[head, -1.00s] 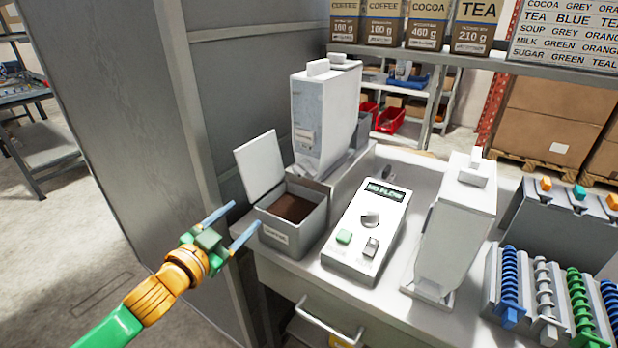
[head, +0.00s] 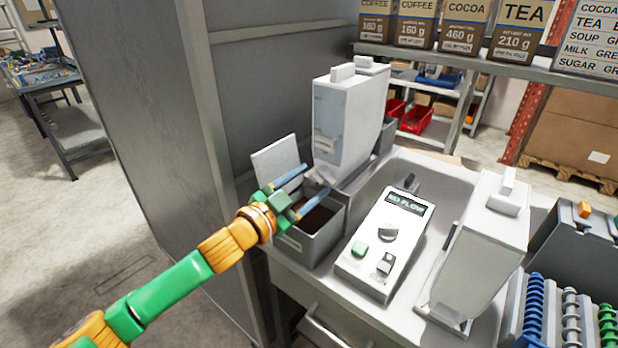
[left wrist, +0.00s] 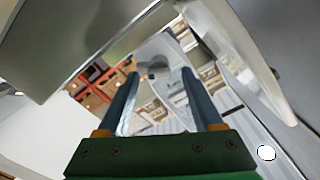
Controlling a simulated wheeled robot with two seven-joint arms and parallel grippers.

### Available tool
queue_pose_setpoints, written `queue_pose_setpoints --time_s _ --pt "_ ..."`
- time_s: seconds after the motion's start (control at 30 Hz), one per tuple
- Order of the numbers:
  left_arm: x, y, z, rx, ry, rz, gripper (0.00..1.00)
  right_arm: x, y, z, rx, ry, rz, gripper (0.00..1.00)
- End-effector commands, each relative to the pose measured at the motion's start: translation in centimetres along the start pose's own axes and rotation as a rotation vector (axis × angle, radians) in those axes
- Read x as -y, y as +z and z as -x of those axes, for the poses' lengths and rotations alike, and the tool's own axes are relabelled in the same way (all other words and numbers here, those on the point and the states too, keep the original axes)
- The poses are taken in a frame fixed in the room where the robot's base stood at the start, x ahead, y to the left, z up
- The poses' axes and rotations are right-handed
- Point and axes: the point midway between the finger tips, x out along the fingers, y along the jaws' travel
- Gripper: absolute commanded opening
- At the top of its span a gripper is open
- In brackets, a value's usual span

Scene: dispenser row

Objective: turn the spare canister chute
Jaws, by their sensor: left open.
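Two pale canisters show in the head view. One canister (head: 345,120) stands at the back left, and the other canister (head: 485,245) stands at the right. My left gripper (head: 316,180) is open and empty. It is above the bin, with its fingertips just in front of the back-left canister's lower part, seemingly apart from it. In the left wrist view the two fingers (left wrist: 159,78) are spread, with a grey rounded part (left wrist: 158,48) beyond their tips. My right gripper is not in view.
A grey bin (head: 312,248) of brown powder, lid raised, stands below my left gripper. A control box (head: 375,255) with a "NO FLOW" display stands between the canisters. Coloured coils (head: 535,310) are at the right. A tall grey panel (head: 150,110) borders the left.

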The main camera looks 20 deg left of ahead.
Motion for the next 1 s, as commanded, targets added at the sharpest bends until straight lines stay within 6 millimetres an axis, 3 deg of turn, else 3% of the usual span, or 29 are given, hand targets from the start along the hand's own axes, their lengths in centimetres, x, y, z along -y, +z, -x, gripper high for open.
queue_pose_setpoints --time_s 0.27,0.5,1.0 --pt "-0.1 0.1 -0.2 0.0 0.001 0.0 0.65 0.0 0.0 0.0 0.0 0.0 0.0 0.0" --pt "-0.1 0.1 -0.2 0.001 0.0 -0.001 0.0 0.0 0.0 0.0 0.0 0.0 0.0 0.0" --pt "0.1 -0.1 -0.2 0.003 0.0 0.12 0.0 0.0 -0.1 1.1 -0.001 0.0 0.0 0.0"
